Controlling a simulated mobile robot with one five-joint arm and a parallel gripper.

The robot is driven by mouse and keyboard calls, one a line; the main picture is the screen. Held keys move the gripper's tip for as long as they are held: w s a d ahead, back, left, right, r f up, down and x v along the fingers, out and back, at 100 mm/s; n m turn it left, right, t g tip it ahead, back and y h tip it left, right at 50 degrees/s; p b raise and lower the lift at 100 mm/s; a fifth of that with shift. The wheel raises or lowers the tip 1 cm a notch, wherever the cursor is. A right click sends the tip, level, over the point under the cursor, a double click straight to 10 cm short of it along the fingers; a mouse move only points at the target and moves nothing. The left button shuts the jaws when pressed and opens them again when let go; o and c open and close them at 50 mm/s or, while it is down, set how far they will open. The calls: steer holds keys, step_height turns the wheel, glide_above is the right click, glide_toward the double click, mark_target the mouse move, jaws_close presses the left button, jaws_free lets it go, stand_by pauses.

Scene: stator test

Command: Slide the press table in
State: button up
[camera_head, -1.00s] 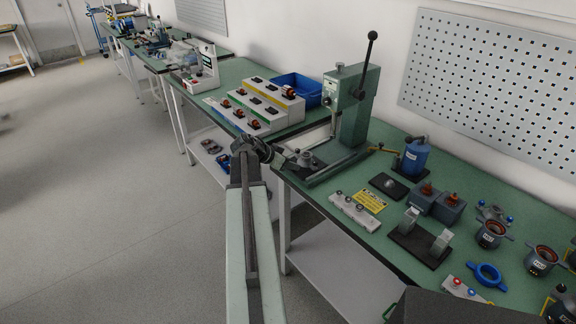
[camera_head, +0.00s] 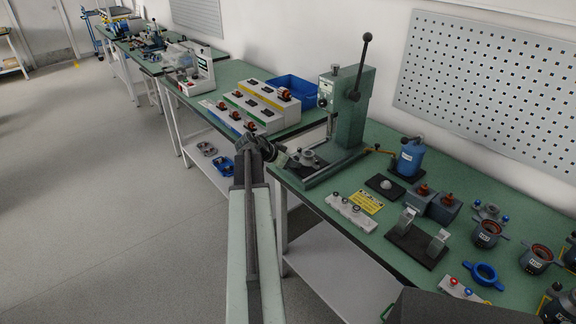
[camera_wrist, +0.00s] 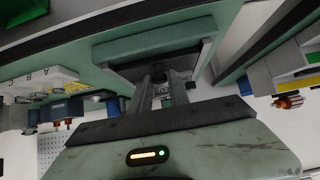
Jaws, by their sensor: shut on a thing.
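The green press (camera_head: 345,125) stands on the bench with its black-knobbed lever (camera_head: 364,60) raised. Its press table (camera_head: 308,160), with a round grey fixture on it, sits low in front of the press column. My gripper (camera_head: 282,158) reaches it from the left, at the bench's near edge. In the wrist view my gripper's fingers (camera_wrist: 168,92) are shut at a dark part below a green block; the fingers hide the exact contact.
A blue bin (camera_head: 292,88) and stepped trays (camera_head: 255,100) stand on the neighbouring bench. Right of the press are a blue bottle-shaped device (camera_head: 410,158), a yellow label plate (camera_head: 366,202) and several stator parts. The floor at left is clear.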

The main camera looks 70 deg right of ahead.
mark_target(305, 155)
steer(key=shift+s+d, duration=1)
steer(key=shift+d, duration=0.6)
steer(key=shift+s+d, duration=0.95)
steer(key=shift+d, duration=0.6)
steer(key=shift+s+d, duration=1)
steer(key=shift+d, duration=0.6)
steer(key=o, duration=0.7)
steer(key=shift+c, duration=0.2)
steer(key=p+v, duration=0.4)
steer(key=v, duration=0.2)
steer(key=shift+r, duration=0.1)
